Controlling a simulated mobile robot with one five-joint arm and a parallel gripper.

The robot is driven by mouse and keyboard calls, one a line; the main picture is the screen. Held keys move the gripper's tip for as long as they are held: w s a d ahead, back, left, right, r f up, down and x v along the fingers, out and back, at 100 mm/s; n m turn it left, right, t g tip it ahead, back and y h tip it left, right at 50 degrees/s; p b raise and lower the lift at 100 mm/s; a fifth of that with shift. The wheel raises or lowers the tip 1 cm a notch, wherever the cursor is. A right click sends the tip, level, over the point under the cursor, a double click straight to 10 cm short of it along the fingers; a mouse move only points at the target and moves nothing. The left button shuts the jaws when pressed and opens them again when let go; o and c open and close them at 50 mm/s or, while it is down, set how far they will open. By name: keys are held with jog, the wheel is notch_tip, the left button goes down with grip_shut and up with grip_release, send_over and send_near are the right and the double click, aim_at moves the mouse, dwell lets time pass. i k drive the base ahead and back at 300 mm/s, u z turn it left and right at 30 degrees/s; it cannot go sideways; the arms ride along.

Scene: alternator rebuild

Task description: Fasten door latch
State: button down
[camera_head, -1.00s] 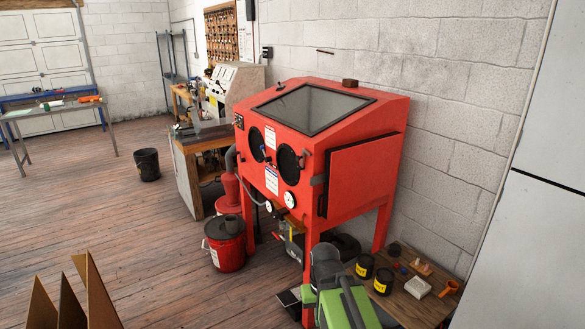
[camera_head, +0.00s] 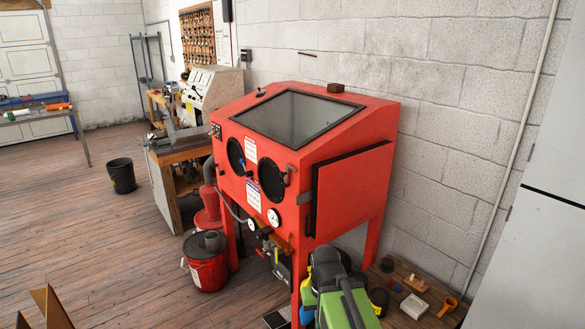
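A red blasting cabinet (camera_head: 300,135) stands on legs against the block wall. Its red side door (camera_head: 352,188) faces right and sits close to the side, with a dark edge along its top and left. I cannot tell whether it is fully closed. A grey hook-shaped fitting (camera_head: 289,175), perhaps the latch, is on the front near the door's edge. A grey bracket (camera_head: 304,198) is just below it; its role is unclear.
A low wooden table (camera_head: 408,310) with small items stands at the lower right. A red bucket (camera_head: 206,265) stands left of the cabinet. A black bin (camera_head: 121,176) is farther left. Brown panels (camera_head: 48,308) rise at the lower left. The floor between is clear.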

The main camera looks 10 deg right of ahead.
aim_at(288, 166)
jog(key=i, duration=0.45)
jog(key=u, duration=0.05)
jog(key=k, duration=1.35)
jog(key=u, duration=0.35)
jog(key=i, duration=1.25)
jog(key=u, duration=0.65)
jog(key=i, duration=0.7)
jog(key=u, duration=0.05)
